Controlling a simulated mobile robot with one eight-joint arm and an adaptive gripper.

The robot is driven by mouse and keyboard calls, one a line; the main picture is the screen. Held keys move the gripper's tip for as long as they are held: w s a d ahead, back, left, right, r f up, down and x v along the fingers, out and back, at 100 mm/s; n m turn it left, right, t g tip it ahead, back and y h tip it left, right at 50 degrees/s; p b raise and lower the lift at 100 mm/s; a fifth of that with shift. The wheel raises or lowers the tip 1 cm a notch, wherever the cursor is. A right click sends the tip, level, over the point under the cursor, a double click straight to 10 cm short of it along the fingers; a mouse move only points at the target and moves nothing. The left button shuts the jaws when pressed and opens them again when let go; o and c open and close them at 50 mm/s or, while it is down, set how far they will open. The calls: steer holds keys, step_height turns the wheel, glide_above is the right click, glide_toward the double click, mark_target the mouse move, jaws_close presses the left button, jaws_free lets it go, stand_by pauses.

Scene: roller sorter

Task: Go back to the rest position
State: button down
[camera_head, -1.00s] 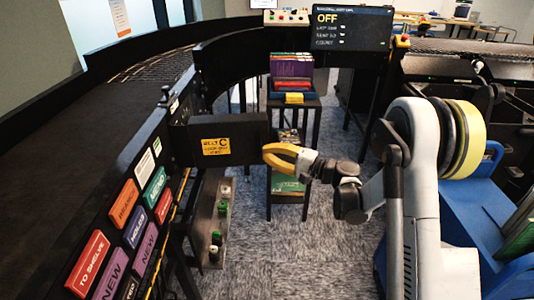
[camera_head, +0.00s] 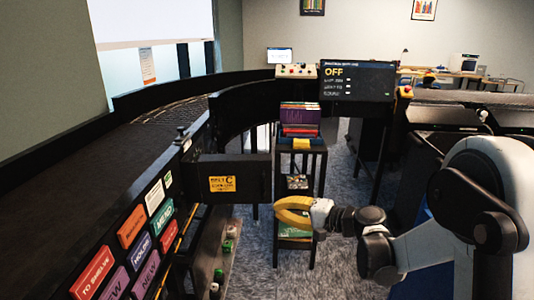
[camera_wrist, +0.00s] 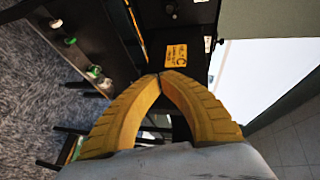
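My gripper (camera_head: 280,212) has yellow curved fingers and shows in the middle of the head view, at the end of my outstretched arm. It is right of the black panel with the yellow "C" label (camera_head: 222,184) and overlaps the shelf stand behind it in the picture. In the wrist view the fingertips of my gripper (camera_wrist: 160,77) meet, with nothing held between them. The yellow label (camera_wrist: 176,55) shows just beyond the tips there.
A curved black conveyor (camera_head: 110,165) with coloured labels runs along the left. A stand with books (camera_head: 300,115) is behind the gripper. A screen reading "OFF" (camera_head: 357,82) and a button box (camera_head: 296,71) are at the back. Grey carpet (camera_head: 255,265) lies below.

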steer(key=s+d+n+h, duration=0.2)
steer(key=s+d+h, duration=0.2)
steer(key=s, duration=0.5)
steer(key=s+d+n+g+h, duration=0.1)
steer(key=s+d+h, duration=0.3)
steer(key=s, duration=0.6)
steer(key=s+d+n+h, duration=0.2)
steer(key=s+d+h, duration=0.3)
steer(key=s, duration=0.5)
steer(key=shift+s+d+n+g, duration=0.25)
steer(key=shift+n+g, duration=0.05)
steer(key=shift+n, duration=0.1)
steer(key=shift+r, duration=0.1)
